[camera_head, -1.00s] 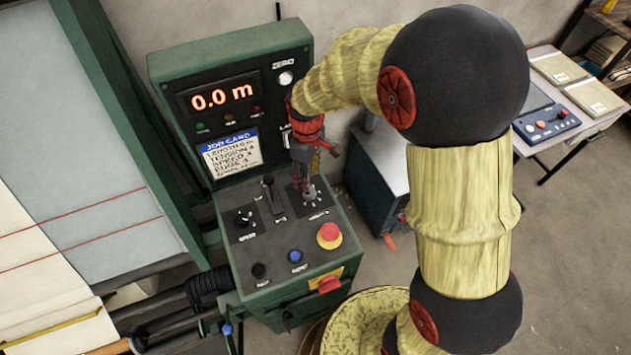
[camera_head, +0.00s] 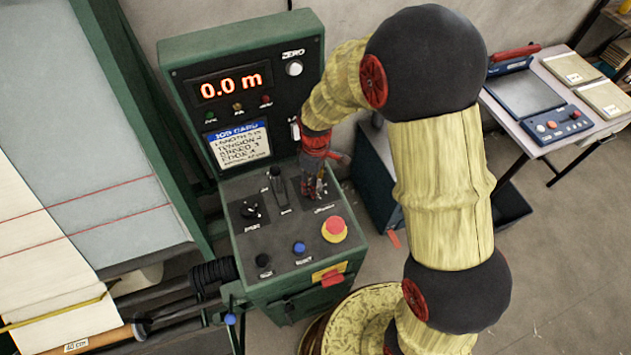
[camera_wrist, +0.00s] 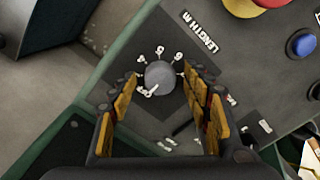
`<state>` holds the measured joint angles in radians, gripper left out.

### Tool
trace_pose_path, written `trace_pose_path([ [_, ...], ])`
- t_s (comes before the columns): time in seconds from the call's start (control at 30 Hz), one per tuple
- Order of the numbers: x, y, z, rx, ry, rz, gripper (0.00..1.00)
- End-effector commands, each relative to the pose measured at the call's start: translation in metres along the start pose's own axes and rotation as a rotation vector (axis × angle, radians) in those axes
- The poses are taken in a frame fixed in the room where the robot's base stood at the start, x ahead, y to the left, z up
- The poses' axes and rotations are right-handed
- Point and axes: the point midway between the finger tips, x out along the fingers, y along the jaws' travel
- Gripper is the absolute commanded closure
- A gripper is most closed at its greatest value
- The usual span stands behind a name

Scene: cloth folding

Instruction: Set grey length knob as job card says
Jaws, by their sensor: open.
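The grey length knob (camera_wrist: 159,77) is in the middle of the wrist view, on a dark plate lettered LENGTH M. Its white pointer mark is at the lower left, near a scale figure I cannot read surely. My gripper (camera_wrist: 161,84) is open, with one finger on each side of the knob; I cannot tell whether they touch it. In the head view my gripper (camera_head: 313,186) is low over the console's right plate and hides the knob. The job card (camera_head: 240,147) has a blue heading and lines for length, tension, speed and edge; its length figure is unclear.
The red display (camera_head: 231,87) reads 0.0 m. On the console are a lever (camera_head: 277,186), a black knob (camera_head: 251,211), a red stop button (camera_head: 334,229) on yellow and a blue button (camera_head: 299,248). A side table (camera_head: 540,112) stands at right.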

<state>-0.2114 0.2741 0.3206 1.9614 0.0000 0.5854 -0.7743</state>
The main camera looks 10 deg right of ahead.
Motion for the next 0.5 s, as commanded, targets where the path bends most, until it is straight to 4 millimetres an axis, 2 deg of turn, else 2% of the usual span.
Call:
trace_pose_path([
  [0.17,-0.0002,0.0,0.0,0.0,0.0,0.0,0.51],
  [0.5,-0.0004,0.0,0.0,0.0,0.0,0.0,0.7],
])
